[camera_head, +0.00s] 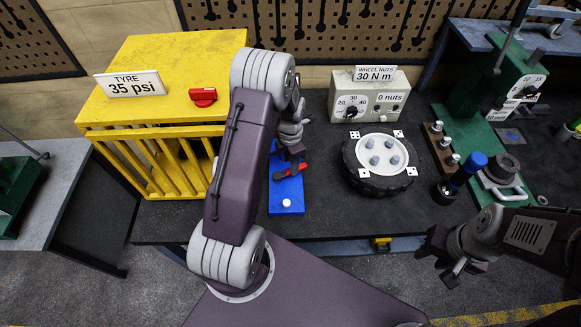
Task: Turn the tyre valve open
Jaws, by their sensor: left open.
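A blue block (287,194) lies on the dark bench, with a red lever (292,172) across it and a white round knob (287,203) near its front. A red valve-like handle (203,97) sits on the yellow cage, beside a sign reading "TYRE 35 psi" (134,85). I cannot tell which red part is the tyre valve. My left gripper (297,155) is open, pointing down at the red lever's upper end; whether they touch is unclear. My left arm hides part of the blue block and cage. My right gripper (437,262) is open and empty before the bench's front edge.
The yellow cage (170,55) stands at the left. A wheel (384,163) lies flat right of the blue block, with a wheel-nut box (370,94) behind it. A nut rack (440,146), a blue-topped tool (467,170) and green equipment (480,110) crowd the right.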

